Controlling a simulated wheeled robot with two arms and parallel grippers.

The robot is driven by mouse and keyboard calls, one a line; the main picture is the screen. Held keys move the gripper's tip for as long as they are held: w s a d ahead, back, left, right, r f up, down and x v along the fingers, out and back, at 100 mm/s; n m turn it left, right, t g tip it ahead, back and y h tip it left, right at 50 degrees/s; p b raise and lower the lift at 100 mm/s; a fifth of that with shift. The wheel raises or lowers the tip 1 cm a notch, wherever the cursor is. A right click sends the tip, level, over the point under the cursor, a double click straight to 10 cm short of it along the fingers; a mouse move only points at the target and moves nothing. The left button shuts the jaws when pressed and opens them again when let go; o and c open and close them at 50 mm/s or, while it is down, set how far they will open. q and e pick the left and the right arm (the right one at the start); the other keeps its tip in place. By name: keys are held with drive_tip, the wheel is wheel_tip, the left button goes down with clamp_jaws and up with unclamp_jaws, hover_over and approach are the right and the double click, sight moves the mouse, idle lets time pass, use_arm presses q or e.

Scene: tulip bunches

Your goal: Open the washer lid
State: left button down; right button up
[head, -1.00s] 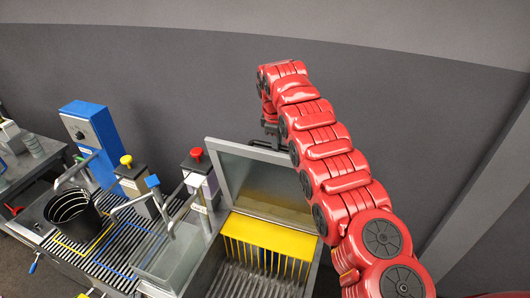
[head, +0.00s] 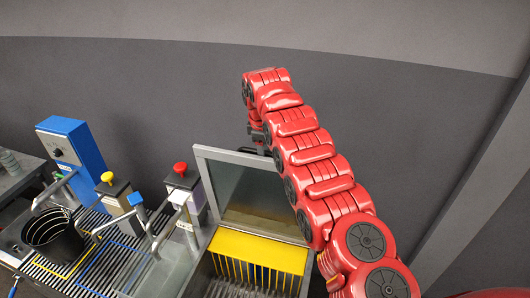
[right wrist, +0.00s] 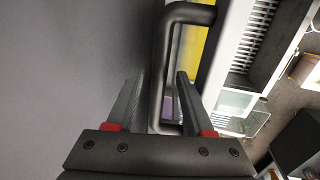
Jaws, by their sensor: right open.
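The washer lid (head: 206,178) is a grey panel standing raised at the back of the open washer, hinged above a yellow strip (head: 262,250). My right arm reaches behind the lid in the head view. My right gripper (head: 262,136) is at the lid's top edge, partly hidden by the arm and lid. In the right wrist view, the dark bar handle (right wrist: 166,70) runs between the two fingers of my right gripper (right wrist: 157,88). The jaws are open around it. I cannot tell whether a finger touches the bar. My left gripper is not in view.
Left of the washer are a sink basin (head: 167,274), a black bucket (head: 55,238) on a slatted rack, dispensers with a red knob (head: 180,169) and a yellow knob (head: 107,178), and a blue box (head: 72,147). The dark wall (head: 380,120) behind is bare.

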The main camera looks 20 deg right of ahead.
drive_tip(key=shift+d+r, duration=0.1)
drive_tip(key=shift+r, duration=0.05)
drive_tip(key=shift+s+r, duration=0.1)
drive_tip(key=shift+r, duration=0.25)
wheel_tip(320, 180, up, 16)
drive_tip(key=s+a+p, duration=0.2)
drive_tip(key=p, duration=0.4)
drive_tip(key=shift+s, duration=0.35)
